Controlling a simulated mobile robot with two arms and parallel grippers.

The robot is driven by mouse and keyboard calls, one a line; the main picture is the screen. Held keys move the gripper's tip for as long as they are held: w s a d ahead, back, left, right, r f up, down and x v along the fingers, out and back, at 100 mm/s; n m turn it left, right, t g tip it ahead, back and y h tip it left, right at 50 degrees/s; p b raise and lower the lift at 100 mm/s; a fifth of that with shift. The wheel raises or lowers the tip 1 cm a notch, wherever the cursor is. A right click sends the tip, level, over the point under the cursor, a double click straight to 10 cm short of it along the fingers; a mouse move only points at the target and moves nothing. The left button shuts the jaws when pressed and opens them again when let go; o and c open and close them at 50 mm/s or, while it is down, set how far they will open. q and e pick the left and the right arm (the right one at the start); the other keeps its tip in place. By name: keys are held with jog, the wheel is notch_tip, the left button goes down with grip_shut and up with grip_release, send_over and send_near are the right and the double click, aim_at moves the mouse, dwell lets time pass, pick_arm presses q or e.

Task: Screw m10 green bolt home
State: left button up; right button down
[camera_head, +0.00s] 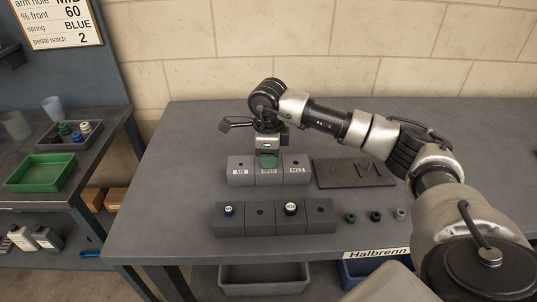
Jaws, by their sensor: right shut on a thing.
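The green bolt (267,160) shows as a green patch right under my right gripper (267,149), at the top of the middle section of the grey block (240,163). That section is labelled M10, between M8 and M12. My right gripper points down and is shut on the green bolt. The jaws hide most of the bolt, and I cannot tell how deep it sits in the hole. My left gripper is not in view.
A front grey block (262,222) holds a blue-topped and a black-topped piece. A dark plate (349,174) lies right of the M10 block. A side table with a green tray (40,174) stands left.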

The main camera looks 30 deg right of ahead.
jog(key=shift+m, duration=1.2)
jog(key=shift+r, duration=0.1)
jog(key=shift+m+p, duration=0.35)
jog(key=shift+m, duration=0.45)
jog(key=c, duration=1.4)
grip_release()
jog(key=shift+m, duration=0.6)
jog(key=shift+c, duration=0.2)
jog(key=o, duration=0.5)
jog(key=shift+o, duration=0.2)
